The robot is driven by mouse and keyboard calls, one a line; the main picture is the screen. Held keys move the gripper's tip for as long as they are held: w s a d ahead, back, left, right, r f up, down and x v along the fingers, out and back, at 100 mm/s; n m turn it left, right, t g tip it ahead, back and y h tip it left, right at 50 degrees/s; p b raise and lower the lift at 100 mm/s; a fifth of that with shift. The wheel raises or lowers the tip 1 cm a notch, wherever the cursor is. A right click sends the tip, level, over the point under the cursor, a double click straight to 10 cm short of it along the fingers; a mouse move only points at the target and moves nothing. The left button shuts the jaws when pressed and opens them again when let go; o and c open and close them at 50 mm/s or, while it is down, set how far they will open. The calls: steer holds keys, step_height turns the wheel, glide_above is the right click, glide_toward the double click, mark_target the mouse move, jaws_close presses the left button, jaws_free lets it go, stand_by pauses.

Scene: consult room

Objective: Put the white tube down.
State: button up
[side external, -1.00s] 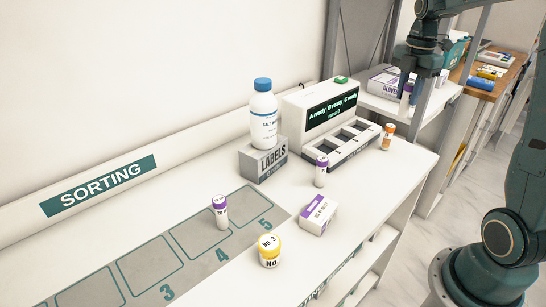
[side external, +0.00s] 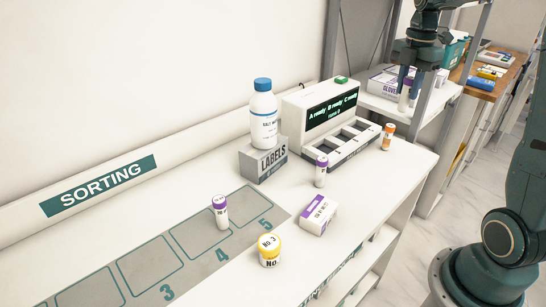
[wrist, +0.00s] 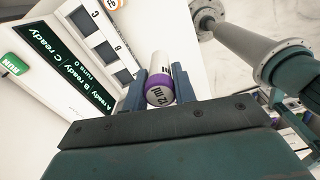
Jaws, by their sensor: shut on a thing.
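My gripper (side external: 410,88) is shut on a white tube with a purple cap (wrist: 160,90). In the side view the held tube (side external: 404,100) hangs between the fingers, in the air in front of the glove shelf. In the wrist view its cap end faces the camera, between the two blue fingers. Two similar purple-capped white tubes stand upright on the counter: one in front of the reader (side external: 320,172), one by the slot outlines (side external: 221,212).
A reader (side external: 330,120) with a lit screen and open slots stands at the back. An orange-capped tube (side external: 388,137), white-purple box (side external: 318,214), yellow-lidded jar (side external: 269,251) and white bottle (side external: 263,120) on a labels box (side external: 264,163) are nearby. The grey sorting mat (side external: 190,255) is mostly clear.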

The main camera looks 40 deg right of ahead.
steer(key=w+a+r+n, duration=0.1)
steer(key=a+n, duration=0.3)
steer(key=a, duration=1)
steer(key=a+r+n, duration=0.3)
steer(key=a+n, duration=0.2)
steer(key=a, duration=1)
steer(key=shift+w+a, duration=0.3)
steer(key=shift+w, duration=0.05)
glide_above(320, 209)
step_height(320, 209, down, 16)
steer(key=shift+r, duration=0.25)
steer(key=shift+f, duration=0.1)
steer(key=shift+f, duration=2.05)
steer(key=shift+f, duration=0.1)
